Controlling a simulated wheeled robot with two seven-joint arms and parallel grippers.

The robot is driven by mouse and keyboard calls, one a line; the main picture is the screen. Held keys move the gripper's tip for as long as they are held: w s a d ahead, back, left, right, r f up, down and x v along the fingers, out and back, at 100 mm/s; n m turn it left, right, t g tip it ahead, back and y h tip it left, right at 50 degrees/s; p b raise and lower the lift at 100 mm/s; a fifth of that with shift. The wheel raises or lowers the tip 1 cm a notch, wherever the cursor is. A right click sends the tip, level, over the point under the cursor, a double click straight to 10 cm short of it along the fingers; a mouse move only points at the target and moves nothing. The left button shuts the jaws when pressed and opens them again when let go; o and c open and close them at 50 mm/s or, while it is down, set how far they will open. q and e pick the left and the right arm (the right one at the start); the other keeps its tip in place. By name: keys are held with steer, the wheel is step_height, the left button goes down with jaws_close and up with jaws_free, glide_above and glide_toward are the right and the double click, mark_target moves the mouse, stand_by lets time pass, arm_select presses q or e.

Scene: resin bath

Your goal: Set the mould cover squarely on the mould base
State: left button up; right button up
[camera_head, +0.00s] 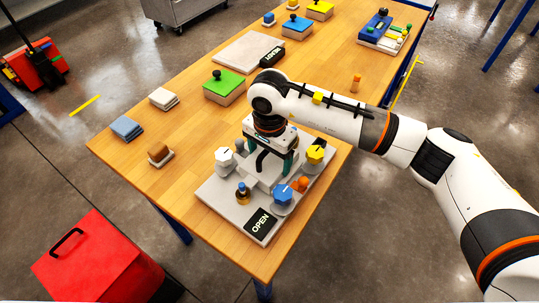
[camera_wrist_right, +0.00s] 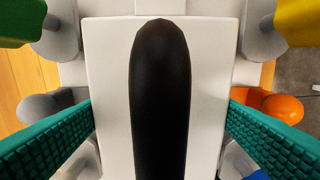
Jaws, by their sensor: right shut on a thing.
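The mould cover (camera_wrist_right: 105,100) is a pale block with a long black handle on top. It also shows in the head view (camera_head: 262,180), partly hidden under my right gripper (camera_head: 270,157). That gripper's teal fingers close on the cover's two sides, with the handle between them. The mould base is the light grey plate (camera_head: 217,192) at the table's near end, with coloured knobs around the cover. The cover is over the middle of the base and looks roughly in line with it. I cannot tell whether it is fully seated. My left gripper is not in view.
A white-grey knob (camera_head: 225,158), a yellow knob (camera_head: 315,154), a blue knob (camera_head: 283,199) and an orange ball (camera_head: 300,184) stand close around the cover. A black OPEN sign (camera_head: 260,222) lies at the front. A green-topped block (camera_head: 224,84) stands farther back.

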steer(key=shift+b, duration=0.55)
stand_by(0.7)
steer(key=o, duration=1.4)
steer(key=shift+o, duration=0.6)
steer(key=shift+f, duration=0.1)
